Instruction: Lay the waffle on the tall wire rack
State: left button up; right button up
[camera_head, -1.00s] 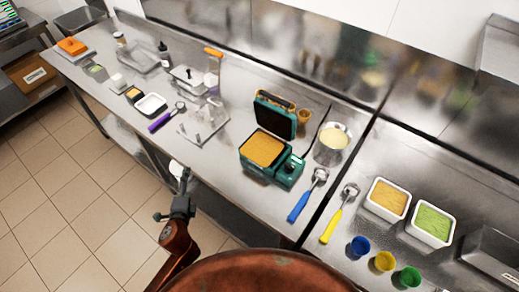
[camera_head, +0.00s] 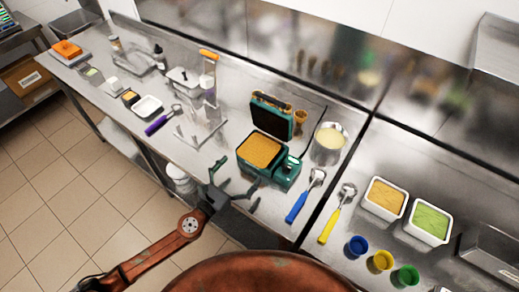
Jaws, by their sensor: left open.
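The square golden waffle (camera_head: 259,151) lies flat on the lower plate of the green waffle iron (camera_head: 287,173), whose lid (camera_head: 271,117) stands open behind it. My left gripper (camera_head: 237,181) is open and empty at the counter's front edge, just in front and left of the iron, with its fingers spread. It appears apart from the waffle. A pale stand (camera_head: 198,126) on the counter left of the iron may be the tall wire rack; its wires are too small to make out clearly. My right gripper is not in view.
A steel pot (camera_head: 330,143) stands right of the iron. A blue-handled scoop (camera_head: 303,198) and a yellow-handled scoop (camera_head: 337,213) lie nearer the front. White tubs (camera_head: 429,223) and coloured cups stand farther right. A purple-handled scoop (camera_head: 159,124) lies left of the stand.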

aim_at(250, 160)
pick_arm(q)
jog(key=x, duration=0.5)
jog(key=shift+s+d, duration=0.1)
jog(key=shift+c, duration=0.4)
jog(key=c, duration=0.7)
jog(key=shift+c, duration=0.2)
